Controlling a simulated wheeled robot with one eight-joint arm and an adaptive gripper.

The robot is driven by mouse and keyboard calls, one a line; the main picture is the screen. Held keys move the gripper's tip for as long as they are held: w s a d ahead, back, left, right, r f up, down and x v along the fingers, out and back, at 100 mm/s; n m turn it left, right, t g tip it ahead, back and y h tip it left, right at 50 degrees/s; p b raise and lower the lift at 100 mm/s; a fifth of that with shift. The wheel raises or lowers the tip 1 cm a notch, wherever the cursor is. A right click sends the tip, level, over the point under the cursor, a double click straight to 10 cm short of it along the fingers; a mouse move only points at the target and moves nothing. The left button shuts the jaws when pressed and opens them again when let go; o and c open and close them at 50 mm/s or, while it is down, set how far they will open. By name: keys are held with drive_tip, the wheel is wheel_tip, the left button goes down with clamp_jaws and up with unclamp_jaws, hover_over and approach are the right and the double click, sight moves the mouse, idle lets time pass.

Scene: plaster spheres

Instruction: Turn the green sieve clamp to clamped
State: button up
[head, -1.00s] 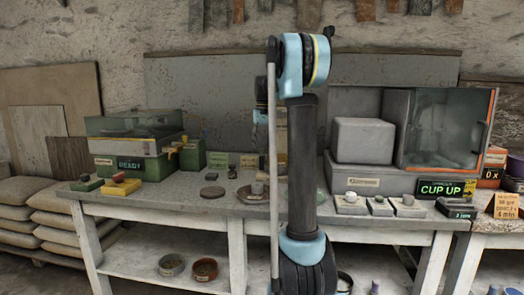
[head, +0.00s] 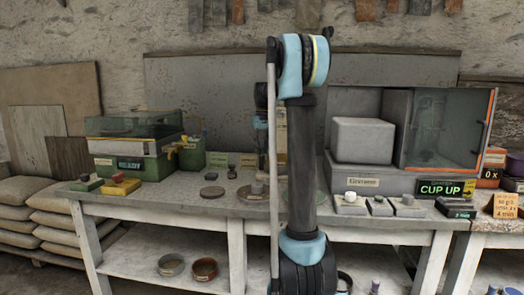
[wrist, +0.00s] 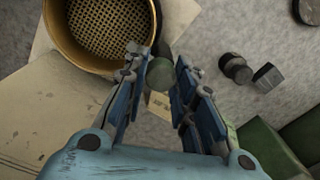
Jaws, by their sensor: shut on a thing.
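In the wrist view my gripper (wrist: 160,82) has its two blue fingers on either side of a small green piece (wrist: 158,100), which I take for the green sieve clamp. The gripper is shut on it, with the fingers held apart by it. The clamp's full shape and turn angle are partly hidden by the fingers. A brass-rimmed sieve (wrist: 149,28) with a mesh floor lies just beyond the left finger. In the head view my arm's upright link covers the middle of the bench, and I cannot make out the gripper or clamp clearly.
In the wrist view small dark weights (wrist: 236,68) stand on the grey surface to the right, and a green box (wrist: 265,150) is close at lower right. In the head view a green lidded case (head: 130,160) stands at left and a glass-fronted cabinet (head: 445,130) at right.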

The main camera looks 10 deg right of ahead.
drive_tip(key=shift+n, duration=0.4)
drive_tip(key=o, duration=1.1)
drive_tip(key=r, duration=1.2)
drive_tip(key=shift+w+d, duration=0.1)
drive_tip(key=shift+d, duration=0.1)
drive_tip(key=shift+f, duration=0.1)
